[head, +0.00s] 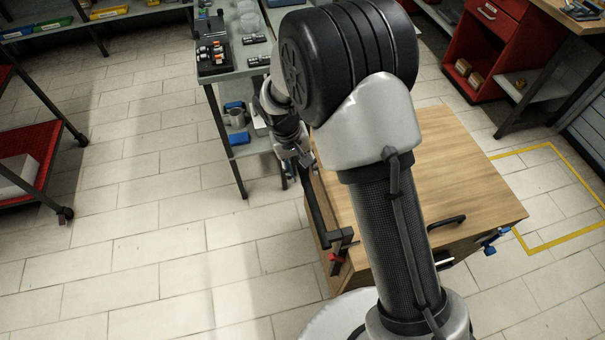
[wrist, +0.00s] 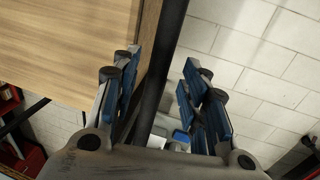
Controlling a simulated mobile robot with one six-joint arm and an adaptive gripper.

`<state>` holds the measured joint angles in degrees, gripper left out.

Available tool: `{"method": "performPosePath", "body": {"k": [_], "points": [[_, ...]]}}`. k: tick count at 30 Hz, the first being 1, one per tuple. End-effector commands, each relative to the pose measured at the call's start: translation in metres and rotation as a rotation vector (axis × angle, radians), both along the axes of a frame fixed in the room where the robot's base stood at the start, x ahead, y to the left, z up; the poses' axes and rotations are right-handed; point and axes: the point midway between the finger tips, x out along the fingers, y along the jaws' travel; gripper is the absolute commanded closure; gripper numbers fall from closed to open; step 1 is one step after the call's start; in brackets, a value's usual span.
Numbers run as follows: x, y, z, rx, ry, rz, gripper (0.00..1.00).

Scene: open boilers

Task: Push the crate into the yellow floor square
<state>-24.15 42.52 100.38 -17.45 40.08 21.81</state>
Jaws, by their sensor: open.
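The crate is a wooden box with a light wood top (head: 460,180) and a black handle, standing on the floor in the middle right of the head view. My arm hides part of it. The yellow floor square (head: 563,238) is outlined on the tiles to its right; the crate hides part of its near-left outline. My gripper (head: 307,160) is at the crate's left side, by a dark bar along that edge. In the wrist view my open gripper (wrist: 161,70) has blue-padded fingers either side of this dark bar (wrist: 162,60); I cannot tell whether they touch it.
A metal workbench (head: 245,60) with tools stands behind and left of the crate. A red cart (head: 35,155) is at the left, and a red cabinet (head: 480,45) at the back right. Tiled floor is clear at the left front and inside the visible part of the square.

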Motion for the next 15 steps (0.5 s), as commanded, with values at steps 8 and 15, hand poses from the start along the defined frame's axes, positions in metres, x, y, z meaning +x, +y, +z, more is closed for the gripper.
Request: {"method": "performPosePath", "body": {"k": [8, 15], "points": [[0.002, -0.005, -0.024, 0.000, 0.000, 0.000, 0.59], [0.002, -0.005, -0.025, 0.000, -0.001, 0.000, 0.59]]}}
